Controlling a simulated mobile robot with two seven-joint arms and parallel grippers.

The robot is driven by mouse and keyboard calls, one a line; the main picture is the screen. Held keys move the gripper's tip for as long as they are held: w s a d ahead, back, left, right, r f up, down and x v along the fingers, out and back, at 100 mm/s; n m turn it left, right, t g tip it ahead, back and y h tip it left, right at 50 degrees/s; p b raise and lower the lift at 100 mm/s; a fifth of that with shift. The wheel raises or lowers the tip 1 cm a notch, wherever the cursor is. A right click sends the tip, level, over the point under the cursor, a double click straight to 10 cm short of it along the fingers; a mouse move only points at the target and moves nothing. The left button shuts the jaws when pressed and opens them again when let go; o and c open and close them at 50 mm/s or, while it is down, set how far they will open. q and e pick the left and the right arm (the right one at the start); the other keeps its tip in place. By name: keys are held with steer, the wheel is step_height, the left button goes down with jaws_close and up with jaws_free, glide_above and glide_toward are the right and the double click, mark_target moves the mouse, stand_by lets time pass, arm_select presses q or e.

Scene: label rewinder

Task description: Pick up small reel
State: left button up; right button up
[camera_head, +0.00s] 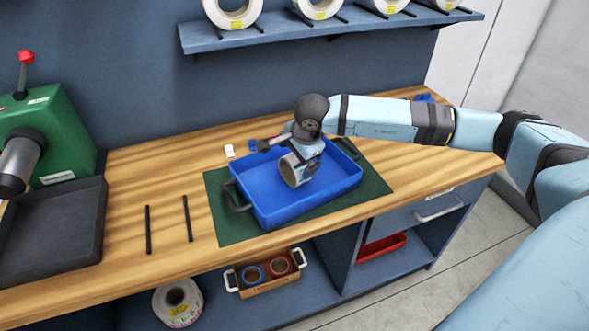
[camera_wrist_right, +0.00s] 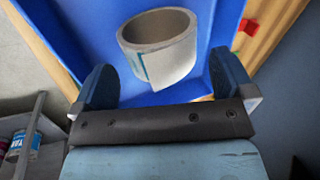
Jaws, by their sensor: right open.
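The small reel (camera_head: 294,170) is a short white roll with a tan core, inside the blue tray (camera_head: 262,211). In the right wrist view the reel (camera_wrist_right: 160,52) appears ahead of the fingers, with a loose label end hanging at its side. My right gripper (camera_head: 302,152) is over the tray, close to the reel, and partly covers it in the head view. In the wrist view my right gripper (camera_wrist_right: 163,82) is open, its blue fingers wide apart with nothing between the tips. I cannot tell the exact gap to the reel. My left gripper is not in view.
The tray stands on a green mat (camera_head: 226,228) on the wooden bench. Two black rods (camera_head: 187,218), a dark tray (camera_head: 60,235) and a green machine (camera_head: 70,140) are to the left. Large reels sit on a wall shelf (camera_head: 300,38). A box of tapes (camera_head: 265,288) is below.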

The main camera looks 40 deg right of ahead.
steer(key=x, duration=0.2)
steer(key=a+x, duration=0.1)
steer(key=x, duration=0.2)
steer(key=shift+f, duration=0.25)
steer(key=shift+r, duration=0.1)
steer(key=c, duration=0.6)
step_height(320, 180, up, 20)
